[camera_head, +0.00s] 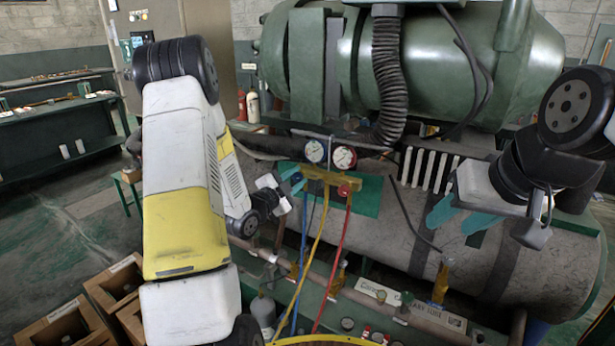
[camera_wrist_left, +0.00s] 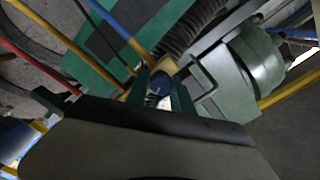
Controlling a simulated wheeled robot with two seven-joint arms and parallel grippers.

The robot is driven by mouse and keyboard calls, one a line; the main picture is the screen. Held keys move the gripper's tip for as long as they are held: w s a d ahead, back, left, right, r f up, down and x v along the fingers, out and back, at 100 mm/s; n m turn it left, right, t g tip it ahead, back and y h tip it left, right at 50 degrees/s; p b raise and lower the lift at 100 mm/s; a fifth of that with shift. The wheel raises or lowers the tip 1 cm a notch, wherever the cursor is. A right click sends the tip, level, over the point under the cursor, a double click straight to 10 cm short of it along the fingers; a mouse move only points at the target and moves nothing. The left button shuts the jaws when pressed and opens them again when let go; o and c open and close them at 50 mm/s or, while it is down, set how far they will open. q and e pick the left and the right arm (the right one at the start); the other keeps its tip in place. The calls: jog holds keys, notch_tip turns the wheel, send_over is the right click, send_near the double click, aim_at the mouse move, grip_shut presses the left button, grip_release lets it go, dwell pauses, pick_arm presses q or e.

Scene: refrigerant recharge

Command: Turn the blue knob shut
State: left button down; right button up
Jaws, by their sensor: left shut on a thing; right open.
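A yellow gauge manifold (camera_head: 328,176) with two round dials hangs in front of the large grey cylinder in the head view. My left gripper (camera_head: 296,182) is at the manifold's left end, with its teal fingers closed there. In the left wrist view the blue knob (camera_wrist_left: 162,84) sits between the fingers of my left gripper (camera_wrist_left: 162,92), which is shut on it. In the head view the knob is mostly hidden by the fingers. My right gripper (camera_head: 458,216) is open and empty, right of the manifold and apart from it.
A red knob (camera_head: 343,191) is on the manifold's right side. Blue, yellow and red hoses (camera_head: 334,258) hang below it. A green tank (camera_head: 440,65) is above, with a black corrugated hose (camera_head: 388,80). Wooden boxes (camera_head: 62,326) stand at lower left.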

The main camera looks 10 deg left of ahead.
pick_arm(q)
jog(key=shift+f+m, duration=0.1)
jog(key=shift+m, duration=2.1)
jog(key=c, duration=1.1)
grip_release()
jog(key=shift+s, duration=0.1)
jog(key=v, duration=0.7)
jog(key=shift+s, duration=0.3)
jog(key=shift+a, duration=0.15)
